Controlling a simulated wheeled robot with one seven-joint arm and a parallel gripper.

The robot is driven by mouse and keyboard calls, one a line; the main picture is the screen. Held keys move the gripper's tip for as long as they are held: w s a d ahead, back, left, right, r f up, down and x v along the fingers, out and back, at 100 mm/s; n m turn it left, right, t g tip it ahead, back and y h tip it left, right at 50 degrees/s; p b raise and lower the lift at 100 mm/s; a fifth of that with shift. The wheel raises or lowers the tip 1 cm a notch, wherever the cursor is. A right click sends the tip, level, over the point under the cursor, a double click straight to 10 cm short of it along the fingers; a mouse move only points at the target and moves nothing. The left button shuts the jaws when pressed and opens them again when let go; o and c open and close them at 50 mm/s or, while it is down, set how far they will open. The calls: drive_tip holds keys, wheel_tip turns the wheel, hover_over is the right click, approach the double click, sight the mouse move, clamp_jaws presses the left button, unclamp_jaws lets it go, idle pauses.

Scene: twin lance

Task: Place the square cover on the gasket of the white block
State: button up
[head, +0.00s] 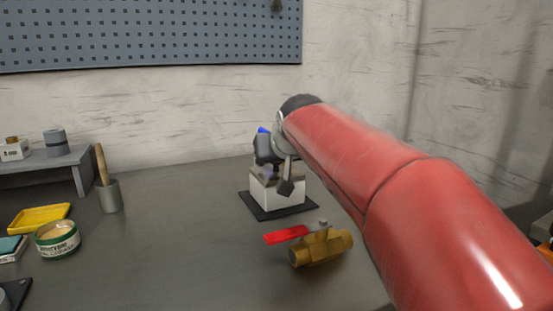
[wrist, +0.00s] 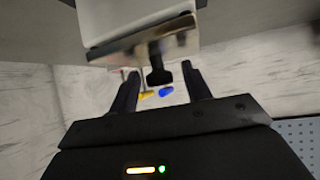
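The white block (head: 273,193) stands on a black mat on the bench in the head view. It also fills the top of the wrist view (wrist: 130,15). A shiny metal plate, which looks like the square cover (wrist: 125,48), lies at the block's top face in the wrist view. A black knob (wrist: 158,72) stands out from it. My gripper (wrist: 160,78) is open, with one finger on each side of the knob and gaps visible. In the head view my gripper (head: 275,172) is over the block and hides much of its top. The gasket cannot be seen.
A brass valve with a red handle (head: 320,246) lies in front of the mat (head: 258,210). At left are a round tin (head: 57,240), a yellow tray (head: 38,218), a grey cup with a wooden handle (head: 110,197) and a shelf (head: 40,163). The bench between is clear.

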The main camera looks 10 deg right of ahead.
drive_tip(key=shift+r+p, duration=0.3)
drive_tip(key=b+v, duration=0.1)
drive_tip(key=v, duration=1)
drive_tip(key=shift+s+r, duration=0.15)
drive_tip(key=shift+s, duration=0.25)
